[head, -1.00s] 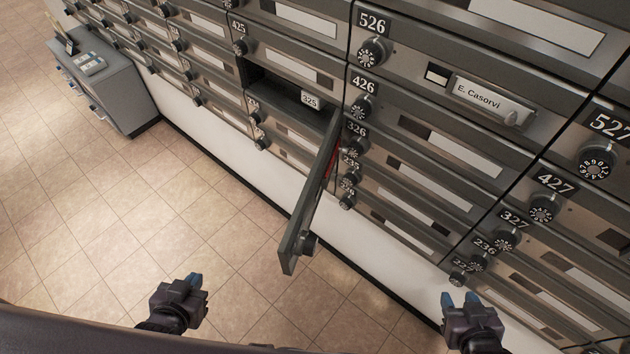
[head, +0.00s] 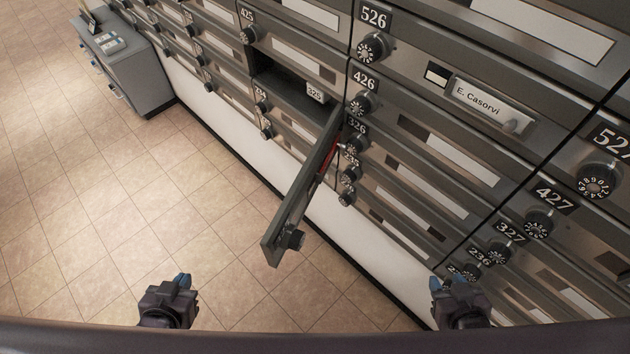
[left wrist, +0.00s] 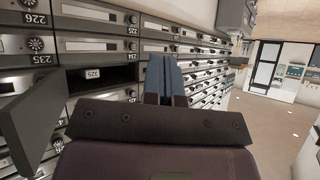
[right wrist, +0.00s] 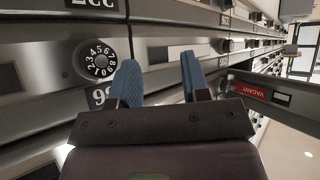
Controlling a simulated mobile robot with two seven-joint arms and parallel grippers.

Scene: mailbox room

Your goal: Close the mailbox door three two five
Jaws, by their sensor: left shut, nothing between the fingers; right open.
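The mailbox door (head: 300,190) of 325 swings far out from the wall of boxes, with its dial lock near the free end. The open compartment with the 325 tag (head: 317,92) is behind it. In the left wrist view the open door (left wrist: 30,118) is at the left, beside the 325 tag (left wrist: 93,73). In the right wrist view a red VACANT label shows on the door (right wrist: 245,88). My left gripper (head: 183,282) is shut and empty, over the floor left of the door and apart from it. My right gripper (head: 444,284) is open and empty, right of the door, near the lower boxes.
Closed mailboxes with dial locks, such as 426 (head: 361,103) and 427 (head: 538,223), surround the opening. A grey cabinet (head: 128,70) stands at the far left. The tiled floor (head: 120,190) left of the door is clear.

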